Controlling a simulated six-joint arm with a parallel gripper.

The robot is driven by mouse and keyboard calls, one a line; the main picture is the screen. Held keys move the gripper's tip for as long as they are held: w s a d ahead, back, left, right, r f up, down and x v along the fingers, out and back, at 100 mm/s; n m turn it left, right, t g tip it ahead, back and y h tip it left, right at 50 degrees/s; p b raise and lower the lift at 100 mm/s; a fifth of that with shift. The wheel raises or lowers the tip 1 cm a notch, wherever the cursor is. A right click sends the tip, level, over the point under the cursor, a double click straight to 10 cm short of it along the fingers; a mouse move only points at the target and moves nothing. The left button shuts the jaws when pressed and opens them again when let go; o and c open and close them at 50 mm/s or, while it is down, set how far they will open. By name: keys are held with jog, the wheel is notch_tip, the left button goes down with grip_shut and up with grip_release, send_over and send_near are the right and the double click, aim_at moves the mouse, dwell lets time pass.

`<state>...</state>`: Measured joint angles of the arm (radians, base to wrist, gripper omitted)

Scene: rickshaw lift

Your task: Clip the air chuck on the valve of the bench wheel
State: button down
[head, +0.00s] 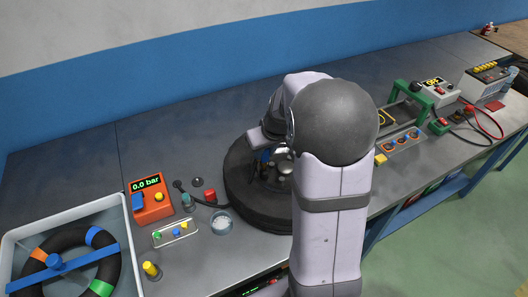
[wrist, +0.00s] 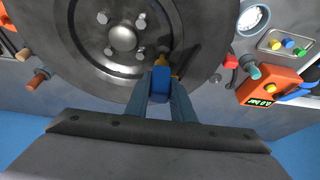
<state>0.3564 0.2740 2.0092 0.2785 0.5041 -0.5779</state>
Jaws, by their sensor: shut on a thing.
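The bench wheel (wrist: 92,62) is a dark tyre with a grey hub and several bolts, lying flat on the bench. It also shows in the head view (head: 240,190), partly behind my arm. My gripper (wrist: 160,82) is over the wheel and shut on a blue piece, which looks like the air chuck (wrist: 160,88). A brass-coloured tip shows just beyond the blue piece, close to the rim. I cannot tell whether this tip is part of the chuck or the valve, or whether they touch. In the head view my arm hides most of this spot.
An orange gauge box (head: 152,200) reading 0.0 bar stands left of the wheel. A green frame stands at right.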

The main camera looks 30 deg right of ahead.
jog(key=shift+f+b, duration=1.05)
jog(key=shift+f, duration=0.1)
dwell(0.8)
jog(key=shift+w+r+p, duration=0.1)
jog(key=shift+r+p, duration=0.2)
jog(key=shift+r, duration=0.05)
dwell(0.4)
jog(key=shift+r, duration=0.4)
jog(key=shift+r+p, duration=0.3)
jog(key=shift+p, duration=0.2)
jog(key=shift+r, duration=0.3)
jog(key=shift+f+b, duration=1.1)
jog(key=shift+f, duration=0.25)
dwell(2.2)
jog(key=shift+r, duration=0.15)
dwell(0.4)
